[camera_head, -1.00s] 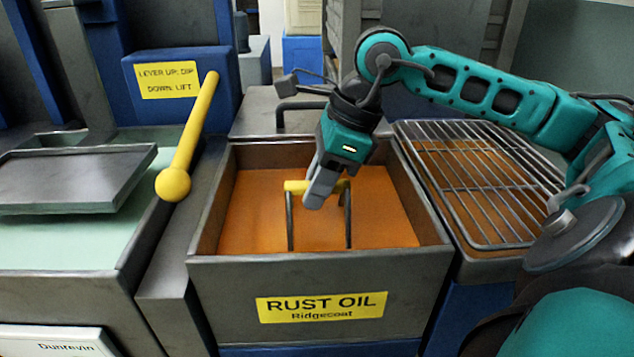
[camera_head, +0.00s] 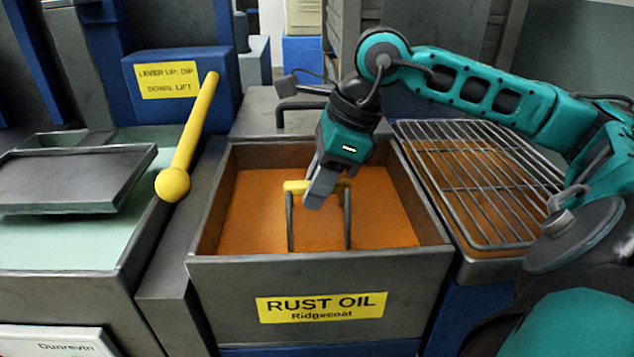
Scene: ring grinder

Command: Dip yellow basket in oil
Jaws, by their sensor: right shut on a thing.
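The yellow basket shows only as a yellow handle bar (camera_head: 297,186) on two dark upright rods. The rods go down into the orange oil (camera_head: 385,220), and the rest of the basket is hidden below the surface. The oil fills a grey tank (camera_head: 230,276) labelled "RUST OIL Ridgecoat". My right gripper (camera_head: 316,198) reaches down over the tank and is shut on the yellow handle, covering its middle. My left gripper is not in view.
A wire draining rack (camera_head: 480,185) lies right of the tank. A yellow lever (camera_head: 190,140) with a ball end stands on the left, below a lever sign (camera_head: 167,80). Further left, a grey tray (camera_head: 75,178) sits over a pale green bath (camera_head: 60,245).

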